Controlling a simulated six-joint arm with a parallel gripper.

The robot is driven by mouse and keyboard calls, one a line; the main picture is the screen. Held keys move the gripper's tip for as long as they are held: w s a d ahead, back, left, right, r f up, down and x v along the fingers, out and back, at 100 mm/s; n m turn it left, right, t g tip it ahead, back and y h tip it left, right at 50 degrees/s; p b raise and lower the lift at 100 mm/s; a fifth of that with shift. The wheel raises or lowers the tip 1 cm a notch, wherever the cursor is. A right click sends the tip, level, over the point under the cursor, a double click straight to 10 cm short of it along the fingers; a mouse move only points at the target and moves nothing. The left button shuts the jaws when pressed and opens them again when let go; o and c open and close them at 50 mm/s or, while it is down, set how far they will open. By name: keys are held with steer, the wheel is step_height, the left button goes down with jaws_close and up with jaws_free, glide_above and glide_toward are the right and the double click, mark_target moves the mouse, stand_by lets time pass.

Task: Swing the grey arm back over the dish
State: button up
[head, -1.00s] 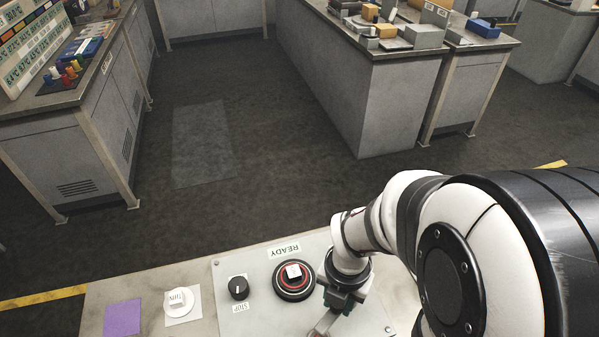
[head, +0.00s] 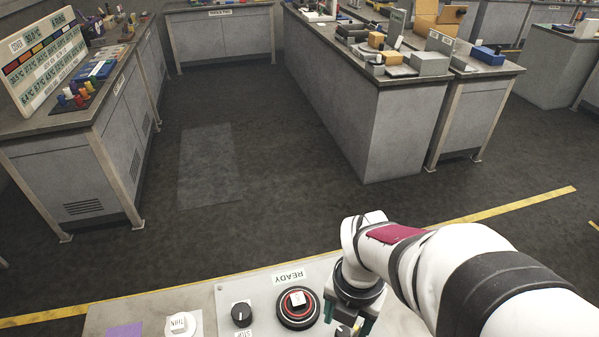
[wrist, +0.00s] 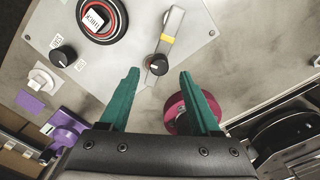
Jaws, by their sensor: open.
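The grey arm (wrist: 172,25) is a flat lever on a light panel, with a yellow section and a black knob (wrist: 155,65) near its lower end in the wrist view. It lies to the right of the round black and red dish (wrist: 102,40), apart from it. A white block stands in the dish, which also shows in the head view (head: 282,313). My gripper (wrist: 159,74) is open, its green fingers pointing at the panel with the black knob between their tips in the picture. In the head view my gripper (head: 346,318) mostly hides the grey arm.
A black STOP knob (head: 242,315) and a white dial (head: 181,325) sit left of the dish. A purple square (head: 125,330) lies further left. In the wrist view, a magenta round thing (wrist: 174,112) shows partly behind the right finger. Workbenches stand across the floor.

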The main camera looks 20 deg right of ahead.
step_height(320, 180, up, 11)
steer(key=s+a+f+m+y, duration=0.1)
steer(key=s+a+m, duration=0.3)
steer(key=m, duration=1.2)
steer(key=s+a+f+m, duration=0.3)
steer(key=s+a+m, duration=0.1)
steer(key=m, duration=1.2)
steer(key=shift+s+a+f+m+y, duration=0.25)
steer(key=shift+s+a+m+y, duration=0.1)
steer(key=shift+s+m+y, duration=0.1)
